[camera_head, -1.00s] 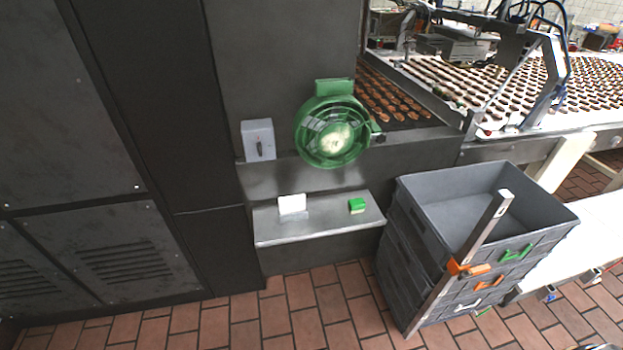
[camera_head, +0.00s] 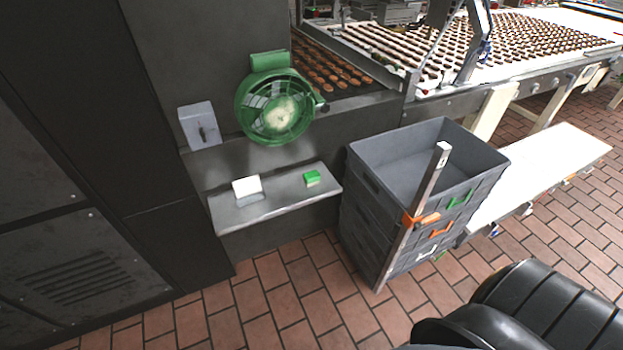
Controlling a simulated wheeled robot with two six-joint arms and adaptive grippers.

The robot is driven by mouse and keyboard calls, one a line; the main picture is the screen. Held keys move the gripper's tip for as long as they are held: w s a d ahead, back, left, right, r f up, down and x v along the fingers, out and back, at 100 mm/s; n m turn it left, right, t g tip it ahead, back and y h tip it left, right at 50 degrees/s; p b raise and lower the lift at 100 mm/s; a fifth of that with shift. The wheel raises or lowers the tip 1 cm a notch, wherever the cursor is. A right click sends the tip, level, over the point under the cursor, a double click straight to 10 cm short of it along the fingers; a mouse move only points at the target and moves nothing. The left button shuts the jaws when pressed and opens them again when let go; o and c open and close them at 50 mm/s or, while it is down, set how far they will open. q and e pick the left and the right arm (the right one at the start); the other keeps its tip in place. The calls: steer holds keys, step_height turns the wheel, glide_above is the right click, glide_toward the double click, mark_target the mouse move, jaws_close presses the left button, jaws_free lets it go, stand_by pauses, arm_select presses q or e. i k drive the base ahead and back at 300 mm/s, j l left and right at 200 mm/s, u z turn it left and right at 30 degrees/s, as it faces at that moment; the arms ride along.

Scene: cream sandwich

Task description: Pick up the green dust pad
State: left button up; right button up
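The green dust pad (camera_head: 312,177) is a small block with a bright green top and a paler lower edge. It lies on the right part of a grey metal shelf (camera_head: 265,208) fixed to the dark machine wall. A white block (camera_head: 247,186) sits on the same shelf to its left, on a grey base. Neither gripper shows in the head view. A black rounded part of my own arm shows at the bottom right, well apart from the shelf.
Stacked grey crates (camera_head: 364,176) stand just right of the shelf, with a metal bar (camera_head: 428,185) leaning upright against them. A green round fan (camera_head: 274,106) and a grey switch box (camera_head: 200,126) are above the shelf. Brick floor (camera_head: 289,306) in front is clear.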

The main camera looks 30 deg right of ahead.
mark_target(310, 178)
steer(key=z, duration=0.5)
steer(key=i+j+z, duration=0.85)
steer(key=i+j, duration=0.25)
steer(key=j, duration=0.2)
steer(key=i+j, duration=0.2)
